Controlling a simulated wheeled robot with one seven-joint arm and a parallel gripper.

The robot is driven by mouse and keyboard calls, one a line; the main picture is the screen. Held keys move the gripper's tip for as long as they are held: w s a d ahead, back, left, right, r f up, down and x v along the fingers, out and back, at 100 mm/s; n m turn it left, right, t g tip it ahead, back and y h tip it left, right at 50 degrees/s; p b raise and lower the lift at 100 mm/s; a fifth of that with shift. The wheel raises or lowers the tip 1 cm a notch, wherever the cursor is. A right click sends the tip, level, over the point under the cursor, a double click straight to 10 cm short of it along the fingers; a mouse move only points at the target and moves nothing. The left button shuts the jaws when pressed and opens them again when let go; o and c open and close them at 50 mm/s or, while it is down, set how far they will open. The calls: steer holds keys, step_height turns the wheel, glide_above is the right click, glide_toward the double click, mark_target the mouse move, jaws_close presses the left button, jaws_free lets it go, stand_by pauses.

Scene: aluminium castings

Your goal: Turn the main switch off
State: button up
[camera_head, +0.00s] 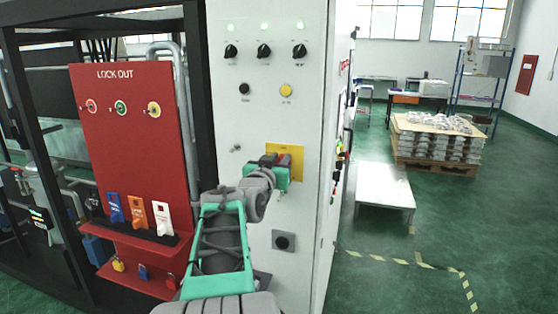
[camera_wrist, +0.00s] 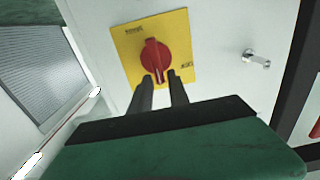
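The main switch is a red rotary knob (camera_wrist: 156,58) on a yellow plate (camera_wrist: 186,38) on the pale cabinet door. In the head view the plate (camera_head: 298,150) shows behind my gripper, and the red knob (camera_head: 284,158) is mostly hidden. My gripper (camera_wrist: 161,75) has two dark fingers, apart, with the tips at the lower end of the knob's grip bar in the wrist view. The bar's end shows between the tips, with a small gap at each side. I cannot tell whether a finger touches it.
A metal latch (camera_wrist: 256,60) sticks out beside the plate. Several black selector knobs (camera_head: 264,51) and a yellow button (camera_head: 286,90) sit above the switch. A red lockout board (camera_head: 125,140) with tags and padlocks stands left. A low table (camera_head: 385,182) and open floor lie right.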

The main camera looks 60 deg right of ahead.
jaws_close()
steer(key=shift+f+b, duration=0.1)
steer(key=shift+b, duration=0.25)
steer(key=shift+w+a+f+n+b, duration=0.15)
steer(key=shift+w+n+b, duration=0.25)
steer(key=shift+n+b, duration=1.2)
steer(key=shift+w+f+n+b, duration=0.35)
steer(key=shift+n+b, duration=0.45)
steer(key=shift+n, duration=1.6)
steer(key=shift+w+a+f+n+b, duration=0.15)
steer(key=shift+w+n+b, duration=0.3)
steer(key=shift+n+b, duration=1.15)
steer(key=shift+d+n+p, duration=0.1)
steer(key=shift+n+p, duration=0.3)
steer(key=shift+n, duration=0.1)
steer(key=shift+o, duration=1.6)
jaws_free()
